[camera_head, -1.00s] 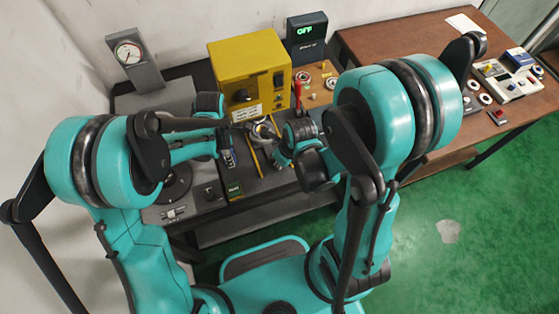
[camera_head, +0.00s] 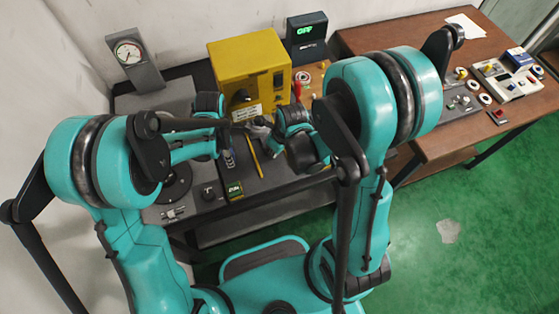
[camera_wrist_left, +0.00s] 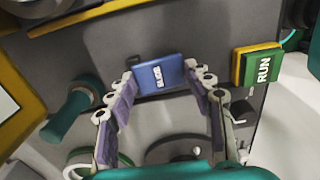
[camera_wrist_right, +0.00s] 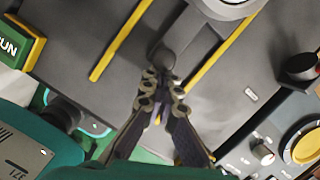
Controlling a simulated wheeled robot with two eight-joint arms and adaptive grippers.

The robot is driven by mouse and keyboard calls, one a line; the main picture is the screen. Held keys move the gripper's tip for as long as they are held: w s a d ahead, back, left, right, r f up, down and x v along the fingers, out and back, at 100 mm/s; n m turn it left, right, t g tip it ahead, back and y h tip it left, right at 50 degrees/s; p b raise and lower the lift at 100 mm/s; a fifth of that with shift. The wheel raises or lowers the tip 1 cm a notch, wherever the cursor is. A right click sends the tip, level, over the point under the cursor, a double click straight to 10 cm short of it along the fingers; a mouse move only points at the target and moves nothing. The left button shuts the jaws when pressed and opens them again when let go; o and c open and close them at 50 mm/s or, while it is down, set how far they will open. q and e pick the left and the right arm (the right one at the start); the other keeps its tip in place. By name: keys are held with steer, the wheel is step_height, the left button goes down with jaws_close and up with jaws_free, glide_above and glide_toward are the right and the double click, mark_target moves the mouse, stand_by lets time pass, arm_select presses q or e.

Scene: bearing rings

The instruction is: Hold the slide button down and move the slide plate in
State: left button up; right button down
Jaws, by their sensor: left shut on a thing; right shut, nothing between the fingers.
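The blue slide button (camera_wrist_left: 160,74) is between the fingertips of my left gripper (camera_wrist_left: 163,80), which is shut on it. In the head view the button (camera_head: 229,158) shows just below my left gripper (camera_head: 223,143). The grey slide plate (camera_wrist_right: 205,85) lies between two yellow rails in the right wrist view and has a dark round knob (camera_wrist_right: 166,57). My right gripper (camera_wrist_right: 163,76) is shut with nothing between its fingers. Its tips are right beside the knob; I cannot tell if they touch. In the head view my right arm hides most of the plate.
A green RUN button (camera_head: 234,188) sits near the bench's front edge and also shows in the left wrist view (camera_wrist_left: 257,66). A yellow press box (camera_head: 240,70) stands behind the grippers. A dial gauge (camera_head: 128,52) is at the back left. A brown table (camera_head: 400,50) is on the right.

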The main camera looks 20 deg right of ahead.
steer(key=shift+s, duration=0.1)
steer(key=s+d, duration=0.2)
steer(key=s, duration=0.1)
steer(key=shift+s, duration=0.3)
steer(key=a+v, duration=0.1)
steer(key=v, duration=0.8)
steer(key=shift+d+r, duration=0.45)
steer(key=shift+d, duration=0.05)
arm_select(q)
steer(key=o, duration=1.2)
step_height(320, 180, up, 12)
